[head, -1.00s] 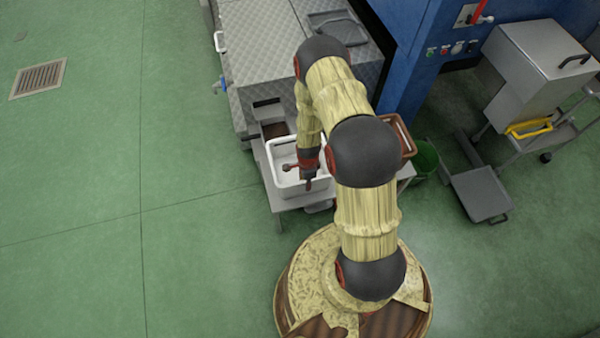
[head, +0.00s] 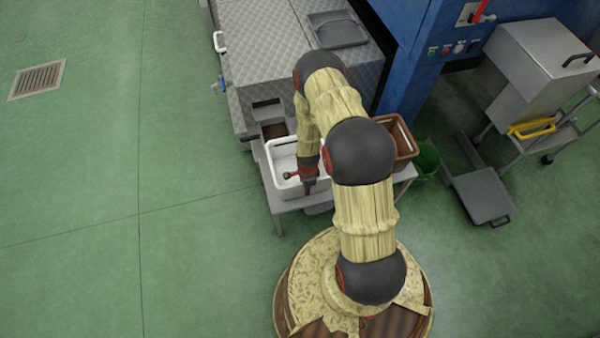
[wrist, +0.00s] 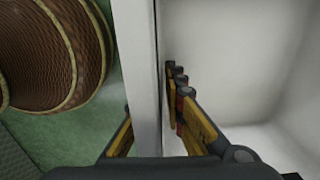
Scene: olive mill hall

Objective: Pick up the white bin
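The white bin (head: 282,183) stands upright on a low grey metal table, with its near side partly hidden by my arm. My gripper (head: 300,182) is down at the bin's near wall. In the wrist view, the bin's wall (wrist: 146,60) runs between my two fingers. One finger (wrist: 195,122) is inside the bin, close to the wall. The other finger (wrist: 122,138) is outside and partly hidden behind the wall. The fingers stand apart and look open; contact with the wall cannot be made out. The visible inside of the bin is empty.
A brown crate (head: 402,140) stands right of my arm, with a green bucket (head: 427,158) beside it. A large metal machine (head: 265,60) is behind the bin, and a blue machine (head: 412,60) further right. The green floor on the left is clear.

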